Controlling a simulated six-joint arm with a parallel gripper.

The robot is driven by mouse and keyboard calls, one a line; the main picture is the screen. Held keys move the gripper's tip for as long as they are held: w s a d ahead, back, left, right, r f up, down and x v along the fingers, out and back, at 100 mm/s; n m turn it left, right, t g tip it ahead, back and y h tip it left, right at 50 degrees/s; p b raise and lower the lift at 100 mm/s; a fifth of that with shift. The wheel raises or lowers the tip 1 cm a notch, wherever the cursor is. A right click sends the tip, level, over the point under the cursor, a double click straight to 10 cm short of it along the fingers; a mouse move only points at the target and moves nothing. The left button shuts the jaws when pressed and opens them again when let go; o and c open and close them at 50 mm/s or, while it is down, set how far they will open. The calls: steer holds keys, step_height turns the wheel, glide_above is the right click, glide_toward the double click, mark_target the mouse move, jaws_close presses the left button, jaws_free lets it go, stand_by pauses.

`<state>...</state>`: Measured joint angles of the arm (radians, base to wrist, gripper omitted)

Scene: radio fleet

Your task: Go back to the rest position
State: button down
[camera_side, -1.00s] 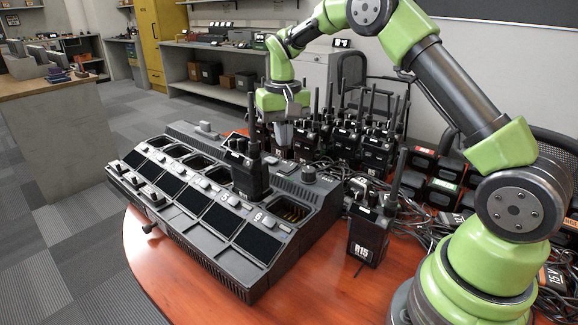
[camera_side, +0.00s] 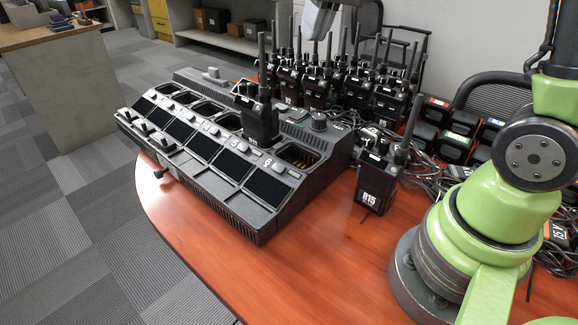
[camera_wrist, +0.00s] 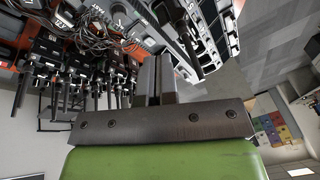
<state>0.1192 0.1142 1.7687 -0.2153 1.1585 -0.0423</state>
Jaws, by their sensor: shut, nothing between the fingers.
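My gripper (camera_side: 320,16) shows at the top edge of the side view, high above the table and clear of the radios and the charger. Only its grey end is in that picture. In the wrist view its two grey fingers (camera_wrist: 156,78) lie together, shut and empty. The black multi-bay charger (camera_side: 240,222) sits on the table. One black radio (camera_side: 260,122) stands upright in a rear bay, and the bay by number 6 (camera_side: 298,157) is empty. A radio marked R15 (camera_side: 374,190) stands on the table right of the charger.
Several radios with tall antennas (camera_side: 320,85) stand in rows behind the charger. Cables (camera_side: 425,168) lie tangled to the right, near battery packs (camera_side: 450,147). A mesh chair (camera_side: 500,95) is behind them. The red wooden table (camera_side: 300,265) is bare at the front.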

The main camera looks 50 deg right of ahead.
steer(key=s+a+t, duration=0.2)
steer(key=s, duration=0.5)
steer(key=s+a+n+t+y, duration=0.1)
steer(key=s+a+t, duration=0.1)
steer(key=s, duration=0.6)
steer(key=shift+s+a+r, duration=0.25)
steer(key=shift+a+r, duration=0.05)
steer(key=shift+a, duration=0.15)
